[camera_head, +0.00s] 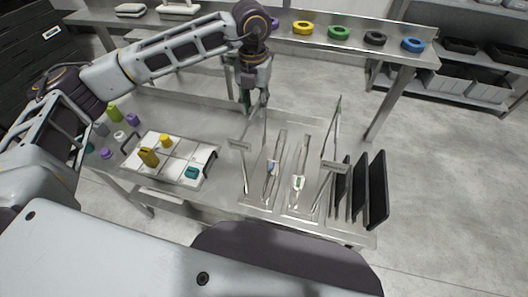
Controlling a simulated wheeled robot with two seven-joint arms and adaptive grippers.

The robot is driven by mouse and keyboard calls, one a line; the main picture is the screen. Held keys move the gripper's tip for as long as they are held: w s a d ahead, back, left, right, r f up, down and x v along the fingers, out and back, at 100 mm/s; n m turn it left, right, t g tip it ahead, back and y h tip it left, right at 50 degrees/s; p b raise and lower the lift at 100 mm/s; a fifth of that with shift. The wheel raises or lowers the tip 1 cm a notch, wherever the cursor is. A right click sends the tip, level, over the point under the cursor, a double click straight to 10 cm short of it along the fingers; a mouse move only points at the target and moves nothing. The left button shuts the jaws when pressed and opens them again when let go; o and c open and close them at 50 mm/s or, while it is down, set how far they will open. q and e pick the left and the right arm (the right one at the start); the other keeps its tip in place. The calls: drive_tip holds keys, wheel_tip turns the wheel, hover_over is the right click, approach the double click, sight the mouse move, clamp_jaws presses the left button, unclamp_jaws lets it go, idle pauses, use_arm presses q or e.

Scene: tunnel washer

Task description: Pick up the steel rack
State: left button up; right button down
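What looks like the steel rack (282,205) stands on the steel table in the middle of the picture. Two narrow upright pieces with small coloured marks stand between the uprights. My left gripper (249,98) points down beside the top of the rack's left upright. Its fingers are small and dark here, so I cannot tell whether they touch the upright or hold it. My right gripper is not in view.
A white compartment tray (182,160) with yellow and teal pieces is left of the rack. Dark upright panels (376,190) stand close on its right. Behind is a steel bench (320,48) with coloured rings. Shelving (465,85) stands at the back right. Floor at right is clear.

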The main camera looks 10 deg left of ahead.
use_arm(q)
drive_tip(key=shift+f, duration=1.3)
clamp_jaws()
drive_tip(key=shift+w+r, duration=0.1)
drive_tip(key=shift+r, duration=0.05)
